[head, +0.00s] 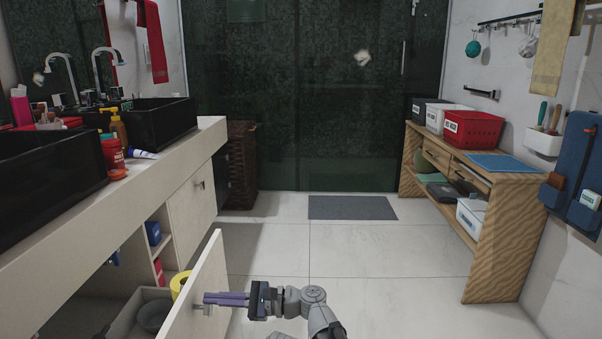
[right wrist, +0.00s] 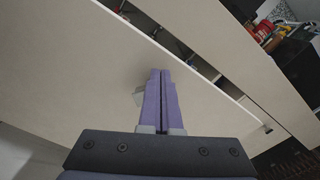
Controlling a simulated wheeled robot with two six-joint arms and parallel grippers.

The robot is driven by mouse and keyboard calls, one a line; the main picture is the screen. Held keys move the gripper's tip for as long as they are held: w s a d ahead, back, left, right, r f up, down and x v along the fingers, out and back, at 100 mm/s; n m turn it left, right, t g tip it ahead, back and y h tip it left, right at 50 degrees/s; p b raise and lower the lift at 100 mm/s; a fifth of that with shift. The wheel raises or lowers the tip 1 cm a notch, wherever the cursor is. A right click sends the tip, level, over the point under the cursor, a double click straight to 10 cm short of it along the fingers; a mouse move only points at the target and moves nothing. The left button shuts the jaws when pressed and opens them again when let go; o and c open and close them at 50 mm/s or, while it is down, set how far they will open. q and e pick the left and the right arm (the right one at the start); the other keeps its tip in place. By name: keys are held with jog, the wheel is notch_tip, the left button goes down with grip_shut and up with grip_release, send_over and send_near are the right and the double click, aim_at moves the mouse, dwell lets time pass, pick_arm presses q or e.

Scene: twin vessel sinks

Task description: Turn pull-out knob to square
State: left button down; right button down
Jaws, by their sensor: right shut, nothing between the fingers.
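A small metal knob (head: 203,309) is on the open pale cabinet door (head: 212,265). In the right wrist view this knob (right wrist: 138,96) shows just left of my fingers, partly hidden behind them. My right gripper (head: 208,298), with purple fingers, is shut and empty, its tips at the door face beside the knob. It also shows in the right wrist view (right wrist: 160,73); I cannot tell whether it touches the knob. A second knob (head: 199,184) is on the farther, closed cabinet door (head: 192,203). My left gripper is not in view.
The counter (head: 150,185) with two black vessel sinks runs along the left. The open cabinet holds a bin and a yellow roll (head: 180,284). A wooden bench (head: 490,220) with baskets stands at the right. The tiled floor between is clear, with a grey mat (head: 352,207) farther back.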

jog(key=shift+f+b, duration=0.35)
dwell(0.5)
jog(key=shift+s+f, duration=0.2)
jog(key=shift+s, duration=0.25)
jog(key=shift+s, duration=0.1)
jog(key=shift+s+f+b, duration=0.25)
jog(key=shift+b, duration=0.2)
jog(key=shift+f, duration=0.1)
jog(key=shift+s, duration=0.15)
dwell(0.5)
jog(key=shift+s+r, duration=0.25)
jog(key=shift+r, duration=0.05)
jog(key=d, duration=0.6)
jog(key=shift+f, duration=0.1)
dwell(0.3)
